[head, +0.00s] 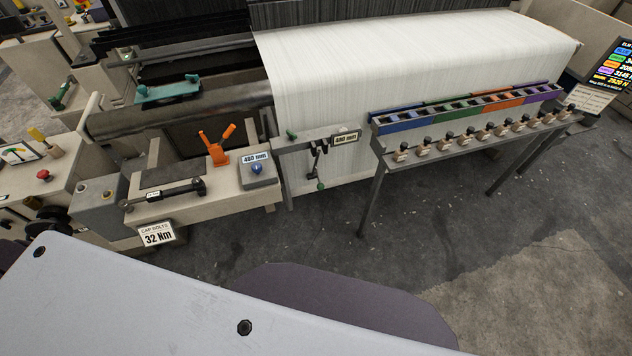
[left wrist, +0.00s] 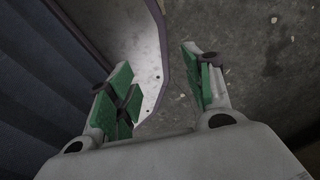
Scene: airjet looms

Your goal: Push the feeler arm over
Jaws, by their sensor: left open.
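What looks like the feeler arm (head: 315,165) is a thin dark lever with a green end, hanging from a grey bracket (head: 303,142) at the loom's front edge in the head view. It hangs in front of the white warp sheet. My left gripper (left wrist: 158,82) shows only in the left wrist view, with green-padded fingers spread apart and nothing between them. Grey floor and part of a pale surface with a purple edge lie beyond it. Neither gripper shows in the head view, so the distance to the lever cannot be told.
A beige bench (head: 225,190) left of the bracket carries an orange forked holder (head: 216,152), a torque wrench (head: 168,193) and a grey block with a blue knob (head: 258,170). A rail of coloured bins (head: 470,106) on legs stands right. Open floor (head: 420,215) lies in front.

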